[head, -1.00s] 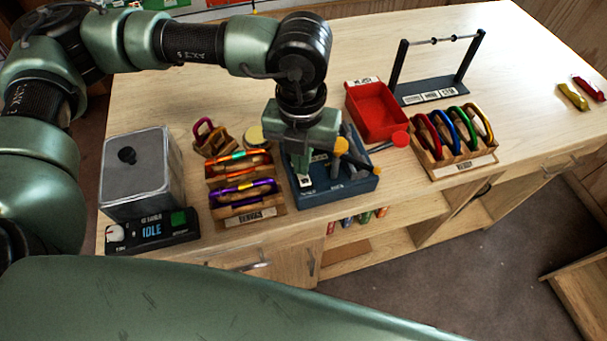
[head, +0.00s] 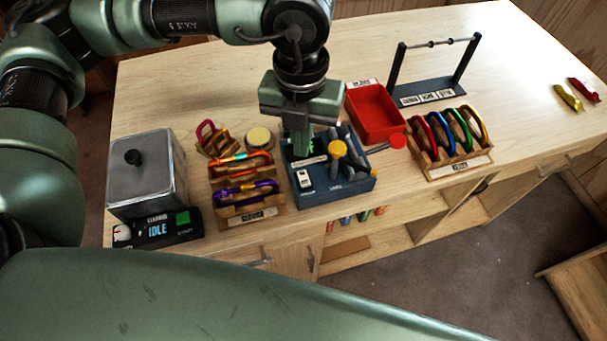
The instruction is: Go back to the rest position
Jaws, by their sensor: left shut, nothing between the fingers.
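My left gripper (head: 302,150) is shut and empty. It points down over the back left part of a dark blue tray (head: 335,194) on the wooden table. The tray holds a yellow-headed tool (head: 338,149), other dark tools and a small white item (head: 304,179). The gripper hides part of the tray's back left corner. I cannot tell the exact gap between the fingertips and the tray. My right gripper is not in view.
Left of the tray stand carabiner racks (head: 246,200) and a grey box (head: 146,172) with an IDLE panel. A red bin (head: 375,118), a rack of coloured rings (head: 452,160) and a bar stand (head: 430,90) are right. The table's back middle is clear.

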